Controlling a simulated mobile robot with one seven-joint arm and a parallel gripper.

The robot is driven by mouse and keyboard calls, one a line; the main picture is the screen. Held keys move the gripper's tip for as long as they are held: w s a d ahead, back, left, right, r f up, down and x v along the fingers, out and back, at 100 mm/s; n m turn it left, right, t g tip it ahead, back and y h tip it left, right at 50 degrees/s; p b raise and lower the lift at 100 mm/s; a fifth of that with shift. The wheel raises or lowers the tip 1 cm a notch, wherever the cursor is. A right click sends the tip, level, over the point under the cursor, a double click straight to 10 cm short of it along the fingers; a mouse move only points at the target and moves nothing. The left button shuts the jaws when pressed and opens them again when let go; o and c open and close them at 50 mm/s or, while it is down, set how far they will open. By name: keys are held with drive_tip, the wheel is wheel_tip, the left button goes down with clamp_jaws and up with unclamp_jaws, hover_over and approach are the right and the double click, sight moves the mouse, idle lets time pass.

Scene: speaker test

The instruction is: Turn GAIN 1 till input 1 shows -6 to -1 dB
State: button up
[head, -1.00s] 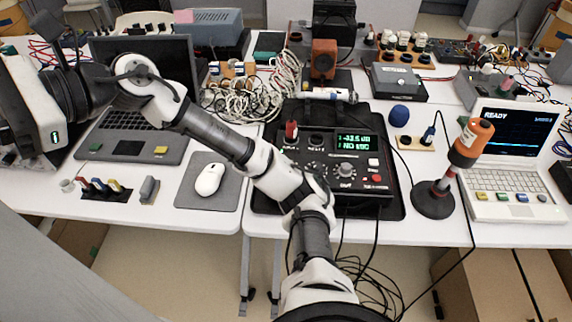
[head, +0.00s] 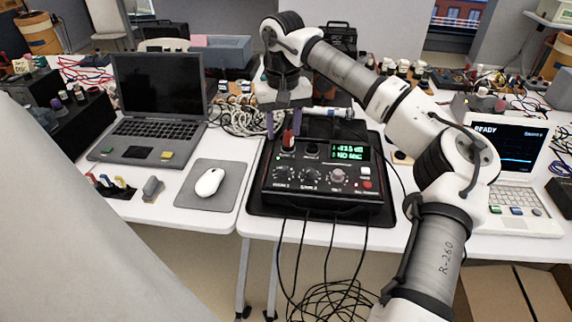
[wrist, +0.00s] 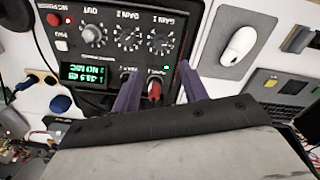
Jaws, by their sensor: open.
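The black mixer box (head: 270,191) stands on the table with its knobs toward me. The GAIN 1 knob (head: 282,173) is at its left; in the wrist view, upside down, the same knob (wrist: 160,42) is just past my fingertips. The green display (head: 350,152) shows a negative dB value, seemingly -33.5, hard to read, above NO MIC. A red plug (head: 288,140) stands in the left input socket. My gripper (head: 284,130) is open above the box's back left; in the wrist view its purple fingers (wrist: 158,70) appear either side of the plug (wrist: 154,92). Contact cannot be told.
The GAIN 2 knob (head: 310,176) and output knob (head: 337,176) sit close to GAIN 1. A mouse (head: 209,182) on a grey pad and a laptop (head: 160,85) are left. Black cables hang off the table's front. My arm hides the right part.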

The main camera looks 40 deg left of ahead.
sight(283, 167)
wheel_tip(283, 167, down, 12)
drive_tip(key=shift+r+p, duration=0.25)
drive_tip(key=shift+p, duration=0.45)
drive_tip(key=shift+c, duration=0.2)
clamp_jaws()
